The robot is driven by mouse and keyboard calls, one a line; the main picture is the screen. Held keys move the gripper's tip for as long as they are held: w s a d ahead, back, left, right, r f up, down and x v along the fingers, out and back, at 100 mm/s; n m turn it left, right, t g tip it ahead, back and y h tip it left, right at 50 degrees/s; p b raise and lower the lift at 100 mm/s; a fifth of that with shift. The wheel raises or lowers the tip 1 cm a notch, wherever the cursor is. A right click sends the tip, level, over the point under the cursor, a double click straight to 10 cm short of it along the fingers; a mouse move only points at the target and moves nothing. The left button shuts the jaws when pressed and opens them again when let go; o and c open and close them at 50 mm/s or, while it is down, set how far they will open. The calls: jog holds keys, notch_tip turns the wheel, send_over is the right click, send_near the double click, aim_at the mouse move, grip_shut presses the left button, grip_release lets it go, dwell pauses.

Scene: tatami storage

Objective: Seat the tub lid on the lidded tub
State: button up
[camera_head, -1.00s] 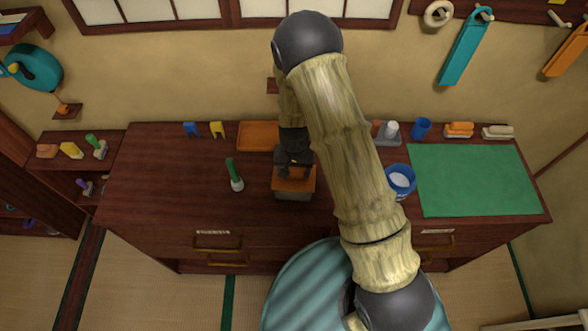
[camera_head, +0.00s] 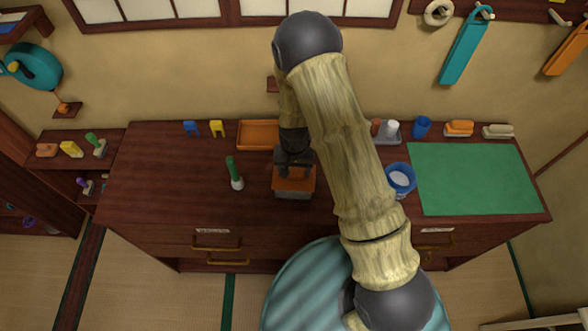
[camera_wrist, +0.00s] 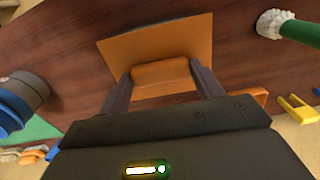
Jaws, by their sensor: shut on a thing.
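The tub lid (camera_head: 301,184) is a flat orange square with a raised handle block. My gripper (camera_head: 294,165) is above it, and the fingers are shut on the handle (camera_wrist: 162,75), one on each side. In the wrist view the lid plate (camera_wrist: 160,42) spreads out beyond the fingertips. The tub (camera_head: 293,195) shows as a narrow greyish band directly under the lid's front edge in the head view. The lid looks level over it. I cannot tell whether the lid touches the rim all round.
An orange tray (camera_head: 258,134) lies behind. A blue container with white inside (camera_head: 400,180) and a green mat (camera_head: 470,180) are to the right. The left front of the dark counter (camera_head: 160,200) is clear.

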jog(key=shift+f, duration=0.25)
jog(key=o, duration=1)
jog(key=shift+o, duration=0.2)
notch_tip(320, 180, up, 17)
jog(key=b, duration=0.3)
jog(key=shift+r+b, duration=0.2)
jog(key=shift+b, duration=0.2)
jog(key=s+d+r+n+t, duration=0.1)
jog(key=s+d+r, duration=0.3)
jog(key=s+d, duration=0.8)
jog(key=shift+s+d+t, duration=0.2)
jog(key=shift+d+t, duration=0.6)
